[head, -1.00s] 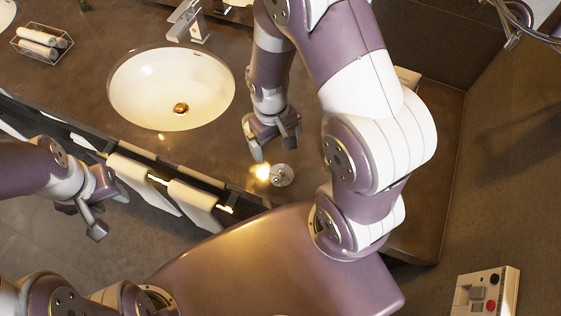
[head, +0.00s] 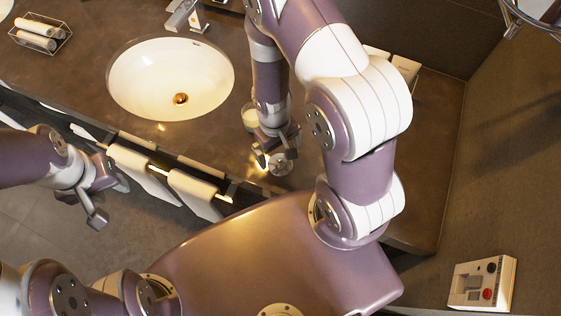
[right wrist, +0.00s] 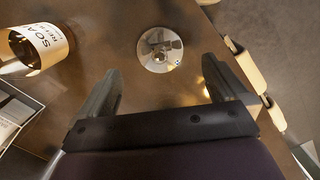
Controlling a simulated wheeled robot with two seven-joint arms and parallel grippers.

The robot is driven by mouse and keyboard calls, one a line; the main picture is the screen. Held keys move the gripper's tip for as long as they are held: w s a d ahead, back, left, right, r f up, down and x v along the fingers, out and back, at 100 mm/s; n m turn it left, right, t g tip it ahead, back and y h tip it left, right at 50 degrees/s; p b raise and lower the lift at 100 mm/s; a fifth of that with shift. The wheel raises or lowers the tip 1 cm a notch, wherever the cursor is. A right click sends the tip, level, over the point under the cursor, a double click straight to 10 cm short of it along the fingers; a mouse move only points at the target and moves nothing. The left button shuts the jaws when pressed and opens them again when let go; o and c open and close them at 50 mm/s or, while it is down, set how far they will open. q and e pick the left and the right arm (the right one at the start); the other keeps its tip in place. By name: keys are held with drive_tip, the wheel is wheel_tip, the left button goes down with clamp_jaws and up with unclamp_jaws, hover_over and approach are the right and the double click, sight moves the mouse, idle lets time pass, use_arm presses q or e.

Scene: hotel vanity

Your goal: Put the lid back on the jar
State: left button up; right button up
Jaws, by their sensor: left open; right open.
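The lid (head: 280,166) is a small round silver disc with a knob, lying on the brown counter near its front edge. It also shows in the right wrist view (right wrist: 160,50), beyond the fingertips and between their lines. My right gripper (head: 277,151) is open and empty, close to the lid; its fingers (right wrist: 160,85) are spread apart. What looks like the jar (head: 250,117), a small glass with pale contents, stands left of my right forearm, partly hidden by it. My left gripper (head: 109,202) is open and empty, off the counter's front at the left.
An amber soap bottle (right wrist: 42,46) stands on the counter in the right wrist view. The sink (head: 170,78) lies left of my right arm. Towels (head: 195,193) hang along the counter's front. A wire basket of rolled towels (head: 40,34) stands at far left.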

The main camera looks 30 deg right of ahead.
sight(280, 160)
drive_tip(key=shift+f, duration=0.1)
drive_tip(key=f, duration=0.5)
drive_tip(key=shift+s+d, duration=0.1)
drive_tip(key=shift+s, duration=0.1)
drive_tip(key=c, duration=1.1)
